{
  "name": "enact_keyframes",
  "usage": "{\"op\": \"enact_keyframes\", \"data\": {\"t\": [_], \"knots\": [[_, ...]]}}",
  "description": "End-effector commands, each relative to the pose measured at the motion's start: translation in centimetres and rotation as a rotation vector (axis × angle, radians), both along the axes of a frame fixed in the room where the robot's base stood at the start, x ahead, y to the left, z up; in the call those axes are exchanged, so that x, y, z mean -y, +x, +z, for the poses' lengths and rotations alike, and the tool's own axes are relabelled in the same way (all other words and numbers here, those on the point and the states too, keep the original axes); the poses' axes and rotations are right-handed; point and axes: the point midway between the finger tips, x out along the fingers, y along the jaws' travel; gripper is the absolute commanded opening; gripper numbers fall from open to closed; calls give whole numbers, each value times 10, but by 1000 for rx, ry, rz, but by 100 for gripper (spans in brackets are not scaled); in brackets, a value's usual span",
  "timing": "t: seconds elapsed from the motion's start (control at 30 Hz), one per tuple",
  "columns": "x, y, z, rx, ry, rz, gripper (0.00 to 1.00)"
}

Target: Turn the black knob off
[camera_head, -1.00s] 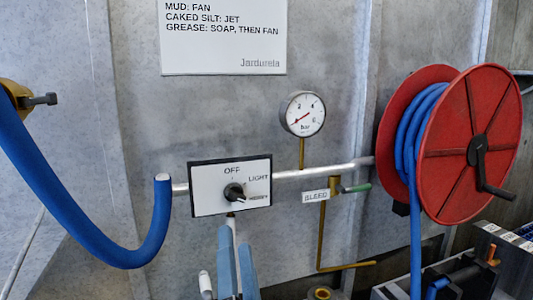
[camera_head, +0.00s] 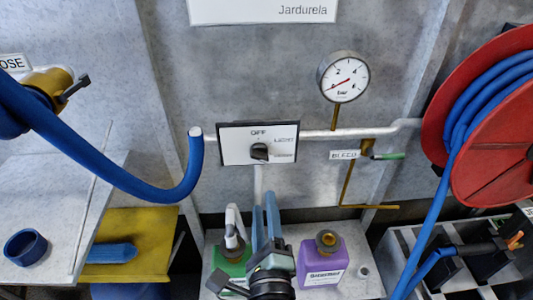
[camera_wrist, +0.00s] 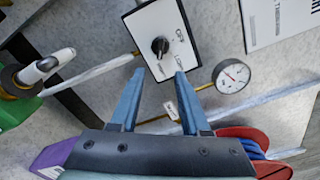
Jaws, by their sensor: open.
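The black knob (camera_head: 260,151) sits on a white, black-edged panel (camera_head: 232,148) marked OFF at the top and LIGHT at the right, with a lower-right label too small to read. The knob seems to point to the panel's right side, away from OFF. My gripper (camera_head: 264,196) has blue fingers and is below the panel, open and empty. In the wrist view, the knob (camera_wrist: 160,46) lies beyond and roughly between the parted fingertips (camera_wrist: 159,73), without contact.
A pressure gauge (camera_head: 343,77), pipe (camera_head: 350,132) and green-handled bleed valve (camera_head: 385,156) are right of the panel. A blue hose (camera_head: 140,187) hangs left. A red reel (camera_head: 500,150) stands right. Green (camera_head: 232,258) and purple (camera_head: 322,262) bottles flank my arm below.

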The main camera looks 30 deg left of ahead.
Motion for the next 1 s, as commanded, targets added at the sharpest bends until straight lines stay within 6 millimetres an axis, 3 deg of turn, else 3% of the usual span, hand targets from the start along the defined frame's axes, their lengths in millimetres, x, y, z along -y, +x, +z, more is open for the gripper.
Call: {"op": "enact_keyframes", "data": {"t": [0.6,1.0], "knots": [[-63,82,2,6,-2,1,46],[-73,97,1,5,-3,0,46]]}}
